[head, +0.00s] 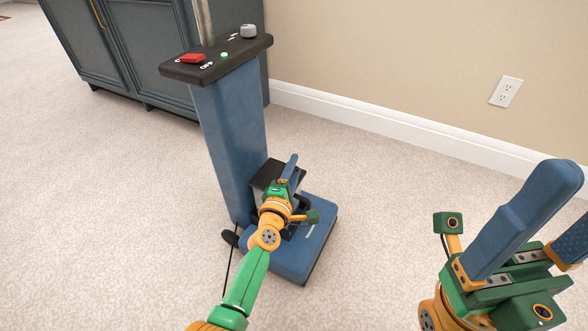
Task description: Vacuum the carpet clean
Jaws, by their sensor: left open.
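The blue upright vacuum (230,125) stands on the pale beige carpet (380,200). Its black top panel carries a red switch (193,58) beside an OFF label, a green light and a grey knob. A metal pole rises from the panel out of frame. My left gripper (292,168) is open in front of the vacuum's lower body, above its blue floor head (312,225). It covers part of the black section there, and I cannot tell if it touches. My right gripper (566,208) is open and empty at the lower right, its farther finger cut off by the frame.
A dark grey-blue cabinet (135,50) with brass handles stands behind the vacuum at the upper left. A beige wall with a white baseboard (370,125) and an outlet (506,92) runs along the right. Bare carpet lies left of the vacuum. A dark cord (228,272) hangs beside the floor head.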

